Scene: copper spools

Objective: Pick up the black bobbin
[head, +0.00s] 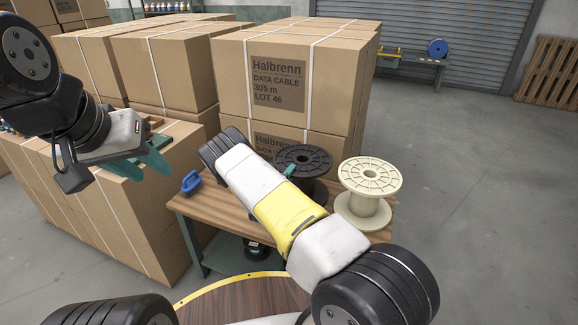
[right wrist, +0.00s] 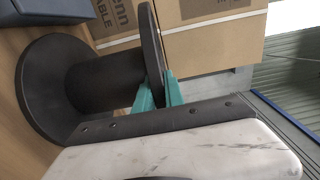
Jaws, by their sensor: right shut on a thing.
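The black bobbin (head: 303,160) is upright at the back of the small wooden table (head: 236,213), left of a cream spool (head: 370,178). My right arm hides part of it in the head view. In the right wrist view the black bobbin (right wrist: 98,82) fills the left side. My right gripper (right wrist: 157,90) is shut on the rim of its upper flange, with one teal finger on each side. I cannot tell whether its lower flange touches the table. My left gripper (head: 145,168) is open and empty, left of the table, over the cartons.
Stacked cartons (head: 285,85) stand close behind the table, and more cartons (head: 75,215) stand to its left. A blue object (head: 191,182) lies on the table's left edge. A dark object (head: 255,249) is on the shelf below. The floor at right is clear.

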